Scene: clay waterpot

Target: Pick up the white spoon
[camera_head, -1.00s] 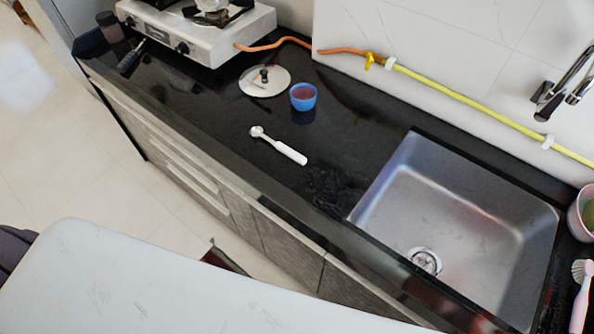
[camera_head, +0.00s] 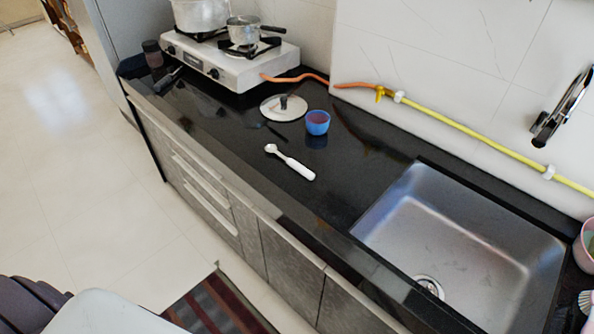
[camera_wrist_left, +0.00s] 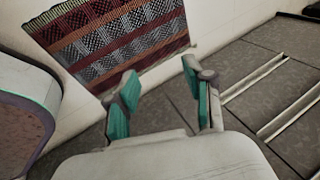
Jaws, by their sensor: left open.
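The white spoon (camera_head: 291,163) lies on the black countertop (camera_head: 345,165), between the blue cup and the counter's front edge. Its small bowl points to the upper left and its thick handle to the lower right. Nothing touches it. My left gripper (camera_wrist_left: 165,95) shows in the left wrist view, open and empty, with green pads apart. It is over the floor, with a striped rug and the cabinet fronts beyond it. The spoon is not in that view. Neither gripper shows in the head view.
A blue cup (camera_head: 317,122) and a round lid (camera_head: 284,107) stand behind the spoon. A stove (camera_head: 230,62) with pots is at the back left. A steel sink (camera_head: 455,235) is to the right. Cabinet fronts (camera_head: 245,225) drop below the counter; a rug (camera_head: 222,305) lies on the floor.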

